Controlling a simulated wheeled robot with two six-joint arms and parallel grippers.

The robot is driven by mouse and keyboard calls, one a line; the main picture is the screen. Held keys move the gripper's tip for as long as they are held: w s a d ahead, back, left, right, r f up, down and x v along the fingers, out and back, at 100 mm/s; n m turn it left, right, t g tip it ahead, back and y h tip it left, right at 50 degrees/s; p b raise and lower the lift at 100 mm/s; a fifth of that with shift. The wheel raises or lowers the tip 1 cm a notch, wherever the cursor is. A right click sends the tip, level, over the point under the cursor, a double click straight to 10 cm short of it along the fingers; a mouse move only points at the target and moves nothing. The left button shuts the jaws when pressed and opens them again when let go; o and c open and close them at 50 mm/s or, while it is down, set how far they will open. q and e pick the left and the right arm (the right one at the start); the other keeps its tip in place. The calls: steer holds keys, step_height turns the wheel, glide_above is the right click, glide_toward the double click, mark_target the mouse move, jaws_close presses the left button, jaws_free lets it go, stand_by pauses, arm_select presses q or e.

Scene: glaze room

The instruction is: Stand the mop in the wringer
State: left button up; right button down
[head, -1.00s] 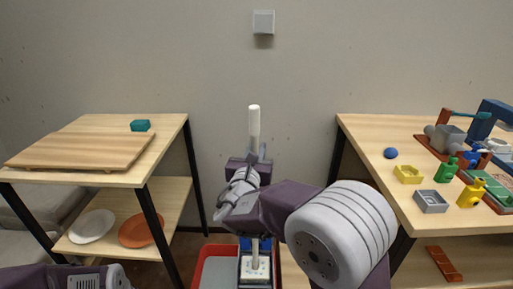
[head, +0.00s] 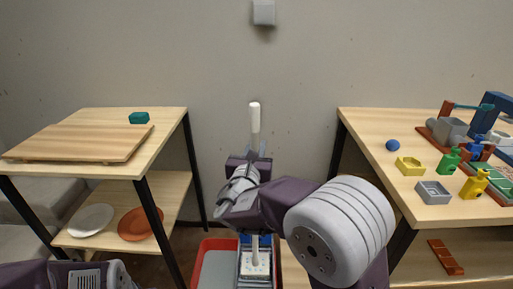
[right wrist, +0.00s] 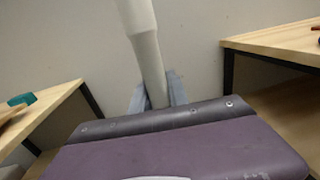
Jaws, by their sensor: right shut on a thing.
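The mop (head: 254,124) stands about upright in the head view, its white handle rising above my right gripper. My right gripper (head: 250,155) is shut on the handle; its grey fingers also flank the handle in the right wrist view (right wrist: 157,92). The lower handle shows below my arm, over the wringer (head: 243,268), a grey frame with blue parts at the red bucket (head: 199,268). A pale dotted surface shows inside the frame at the foot of the handle. I cannot tell whether the mop's head is seated there. My left gripper is out of view; only part of that arm shows.
A wooden table (head: 160,140) with a board (head: 85,143) and a teal block (head: 139,118) stands left. Plates lie on its lower shelf. A right table (head: 375,125) holds a blue ball (head: 392,145), small trays and bottles. A wall stands behind.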

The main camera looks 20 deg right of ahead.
steer(key=shift+f, duration=0.1)
steer(key=c, duration=1.2)
jaws_free()
steer(key=shift+s+a, duration=0.1)
